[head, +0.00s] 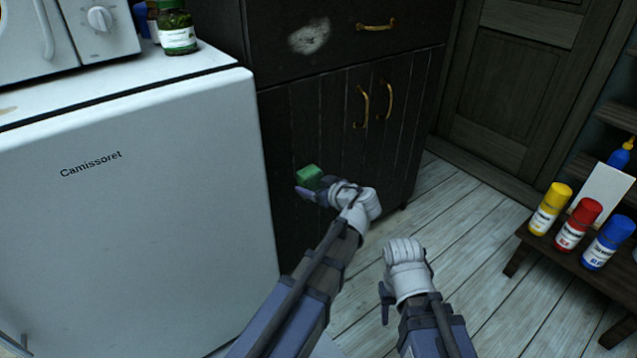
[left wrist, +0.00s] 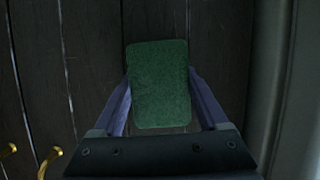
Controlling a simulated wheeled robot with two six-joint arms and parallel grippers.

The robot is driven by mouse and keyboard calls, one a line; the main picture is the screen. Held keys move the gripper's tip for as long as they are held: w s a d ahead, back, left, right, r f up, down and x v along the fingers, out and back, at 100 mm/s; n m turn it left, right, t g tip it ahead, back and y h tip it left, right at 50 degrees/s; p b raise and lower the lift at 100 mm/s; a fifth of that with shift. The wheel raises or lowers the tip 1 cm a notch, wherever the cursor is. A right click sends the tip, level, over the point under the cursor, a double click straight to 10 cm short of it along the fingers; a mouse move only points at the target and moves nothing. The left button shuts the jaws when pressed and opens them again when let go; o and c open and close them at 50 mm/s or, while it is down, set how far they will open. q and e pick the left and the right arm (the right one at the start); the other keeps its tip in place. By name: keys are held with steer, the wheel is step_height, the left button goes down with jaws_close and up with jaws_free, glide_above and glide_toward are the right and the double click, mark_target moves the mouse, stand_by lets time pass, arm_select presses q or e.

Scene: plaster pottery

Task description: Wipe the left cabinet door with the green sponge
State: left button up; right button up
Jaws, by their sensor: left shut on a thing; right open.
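The green sponge (head: 309,177) is held by my left gripper (head: 318,190), close in front of the left cabinet door (head: 290,135). In the left wrist view, the sponge (left wrist: 159,84) sits between the two fingers of my left gripper (left wrist: 160,100), with dark door planks behind it. I cannot tell whether the sponge touches the door. The left door is dark wood with a brass handle (head: 361,106) near its right edge. My right gripper (head: 385,292) is open and empty, low over the floor to the right.
A white fridge (head: 130,200) stands close on the left, with a microwave and jars on top. A whitish smudge (head: 309,37) marks the drawer above the doors. A low shelf (head: 560,255) with yellow, red and blue bottles stands at the right. The floor between is clear.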

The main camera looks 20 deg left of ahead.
mark_target(320, 177)
arm_select(q)
steer(key=shift+a+r, duration=0.1)
steer(key=shift+r, duration=0.05)
steer(key=shift+r+p, duration=0.85)
steer(key=shift+p, duration=0.15)
steer(key=shift+d+f, duration=0.1)
steer(key=shift+d, duration=0.1)
steer(key=shift+w+d, duration=0.7)
steer(key=shift+w, duration=0.35)
steer(key=shift+w+d, duration=0.35)
steer(key=shift+w, duration=0.05)
steer(key=shift+w, duration=0.1)
steer(key=shift+w+d, duration=1.1)
steer(key=shift+w, duration=0.25)
